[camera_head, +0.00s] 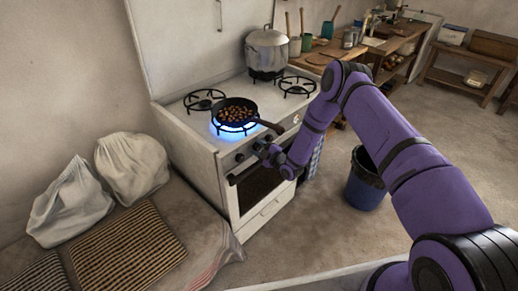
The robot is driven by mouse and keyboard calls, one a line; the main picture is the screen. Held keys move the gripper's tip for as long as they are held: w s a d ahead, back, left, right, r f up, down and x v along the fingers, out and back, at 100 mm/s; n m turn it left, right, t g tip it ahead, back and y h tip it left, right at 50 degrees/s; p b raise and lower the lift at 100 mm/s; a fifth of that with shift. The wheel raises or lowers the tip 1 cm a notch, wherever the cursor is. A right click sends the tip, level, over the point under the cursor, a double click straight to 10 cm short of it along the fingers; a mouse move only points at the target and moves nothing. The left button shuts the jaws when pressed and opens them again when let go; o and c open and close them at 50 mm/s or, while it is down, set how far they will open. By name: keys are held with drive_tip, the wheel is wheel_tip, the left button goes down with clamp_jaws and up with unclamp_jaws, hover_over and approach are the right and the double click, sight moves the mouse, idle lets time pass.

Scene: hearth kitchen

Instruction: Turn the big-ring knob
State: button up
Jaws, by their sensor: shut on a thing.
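A white stove (205,143) stands against the wall with a row of knobs on its front panel. One dark knob (239,157) shows left of my gripper, and a pale one (297,118) is further right. My gripper (262,149) is at the panel, shut on a knob between these two; my fingers and wrist mostly hide that knob, so its angle cannot be told. A blue flame (228,128) burns on the front ring, under a dark frying pan (257,114) holding small brown pieces.
The pan's handle (270,126) sticks out over the front edge, just above my gripper. A big lidded pot (267,53) stands on a back ring. A dark blue bin (362,190) is on the floor to the right. White sacks (131,167) sit at the left.

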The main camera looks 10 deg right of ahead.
drive_tip(key=m, duration=0.3)
drive_tip(key=shift+d+m, duration=0.1)
drive_tip(key=shift+m, duration=0.3)
drive_tip(key=m, duration=0.3)
drive_tip(key=shift+m, duration=0.3)
drive_tip(key=m, duration=0.6)
drive_tip(key=shift+d, duration=0.1)
drive_tip(key=shift+m, duration=0.3)
drive_tip(key=o, duration=0.9)
drive_tip(key=shift+o, duration=0.2)
drive_tip(key=v, duration=1)
drive_tip(key=shift+s+d, duration=0.2)
drive_tip(key=shift+s, duration=0.1)
